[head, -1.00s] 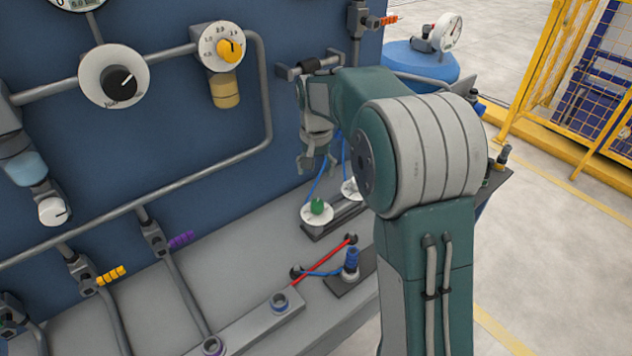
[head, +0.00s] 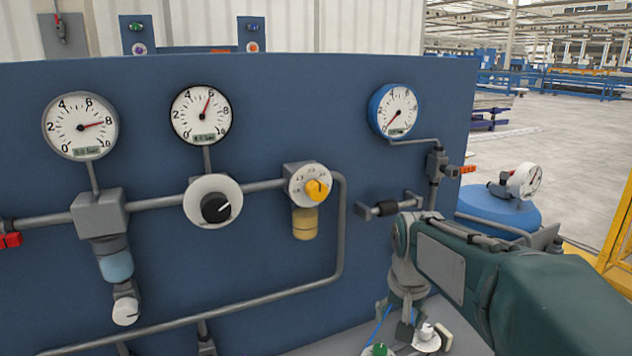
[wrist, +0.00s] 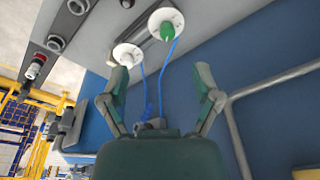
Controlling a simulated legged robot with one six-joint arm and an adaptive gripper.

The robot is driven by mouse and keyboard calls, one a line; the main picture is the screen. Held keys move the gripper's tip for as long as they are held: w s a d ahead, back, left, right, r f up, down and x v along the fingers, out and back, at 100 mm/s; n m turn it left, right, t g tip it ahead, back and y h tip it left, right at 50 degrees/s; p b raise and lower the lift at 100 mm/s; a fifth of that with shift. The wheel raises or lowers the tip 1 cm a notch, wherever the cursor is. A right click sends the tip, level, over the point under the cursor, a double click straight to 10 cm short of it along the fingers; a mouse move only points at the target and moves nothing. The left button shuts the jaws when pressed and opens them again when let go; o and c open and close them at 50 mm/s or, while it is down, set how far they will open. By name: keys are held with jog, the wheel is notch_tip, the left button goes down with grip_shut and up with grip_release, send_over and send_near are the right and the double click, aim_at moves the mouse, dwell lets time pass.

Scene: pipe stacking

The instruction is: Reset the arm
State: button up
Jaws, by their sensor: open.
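My gripper (head: 396,315) hangs in front of the blue panel (head: 260,100) at the lower right of the head view, below the short horizontal pipe. Its fingers (wrist: 162,82) are spread wide in the wrist view with nothing between them but background. A white dial with a green knob (wrist: 167,28) and a second white dial (wrist: 126,54) are ahead of the fingers, apart from them. Blue tubes (wrist: 160,75) run from the dials. In the head view the green knob (head: 380,349) is at the bottom edge, partly cut off.
The panel carries pressure gauges (head: 80,126), a black knob (head: 215,207), a yellow knob (head: 317,190) and grey pipes (head: 265,295). A short pipe (head: 388,207) sticks out just above my wrist. A blue tank (head: 500,212) and yellow fence (head: 617,235) are at right.

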jog(key=s+n+t, duration=0.2)
jog(key=s+t, duration=0.1)
jog(key=s, duration=1.7)
jog(key=shift+r+n+t, duration=0.3)
jog(key=shift+n+t, duration=0.1)
